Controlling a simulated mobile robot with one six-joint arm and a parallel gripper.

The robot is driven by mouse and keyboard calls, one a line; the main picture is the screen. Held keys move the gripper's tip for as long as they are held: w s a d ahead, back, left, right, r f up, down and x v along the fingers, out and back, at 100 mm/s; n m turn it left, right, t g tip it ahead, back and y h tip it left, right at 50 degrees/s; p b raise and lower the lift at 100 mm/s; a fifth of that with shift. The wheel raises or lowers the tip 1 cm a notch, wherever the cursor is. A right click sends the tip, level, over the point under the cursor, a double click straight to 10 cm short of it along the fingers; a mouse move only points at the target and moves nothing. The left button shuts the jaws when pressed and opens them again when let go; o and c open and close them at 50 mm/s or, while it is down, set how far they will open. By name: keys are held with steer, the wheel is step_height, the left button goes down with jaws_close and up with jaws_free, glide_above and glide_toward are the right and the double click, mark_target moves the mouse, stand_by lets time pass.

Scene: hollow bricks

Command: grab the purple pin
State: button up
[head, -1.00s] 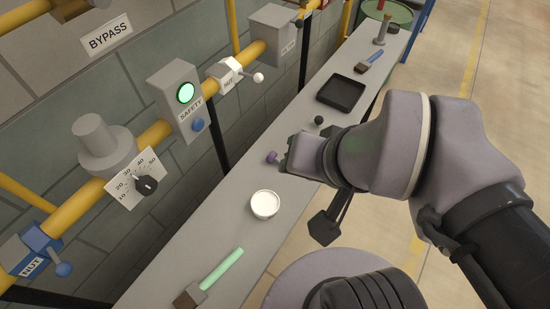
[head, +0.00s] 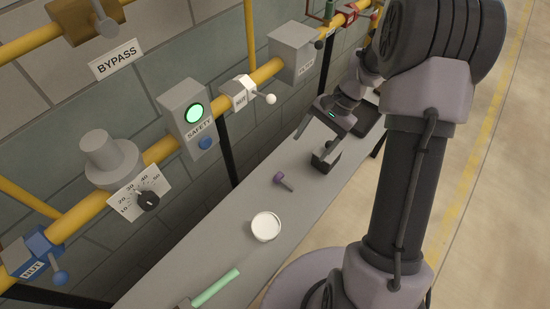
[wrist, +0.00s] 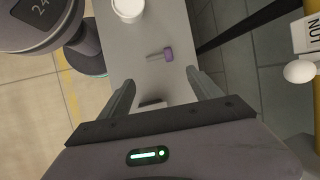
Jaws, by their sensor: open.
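The purple pin (head: 280,179) lies on the grey bench (head: 213,248), its purple head toward the wall and its thin grey shaft pointing to the lower right. In the wrist view the pin (wrist: 166,54) lies beyond my fingertips, a little right of the middle between them. My gripper (head: 326,156) is over the bench, behind and to the right of the pin in the head view. The pin is apart from both fingers.
A white round cup (head: 266,226) stands in front of the pin, and a green-handled tool (head: 216,288) lies nearer. A black tray (head: 367,121) is partly hidden behind my arm. Yellow pipes with a green-lit safety box (head: 191,117) run along the wall. The bench around the pin is clear.

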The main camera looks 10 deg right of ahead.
steer(key=b, duration=0.4)
glide_toward(285, 182)
steer(key=x, duration=0.3)
steer(key=shift+s+a+r, duration=0.1)
steer(key=shift+s+a, duration=0.05)
steer(key=shift+s, duration=0.05)
steer(key=b+x, duration=0.2)
steer(key=x, duration=0.1)
steer(key=b+x, duration=0.1)
steer(key=shift+w+f, duration=0.2)
steer(key=shift+f, duration=0.3)
steer(key=shift+r, duration=0.15)
steer(key=c, duration=1)
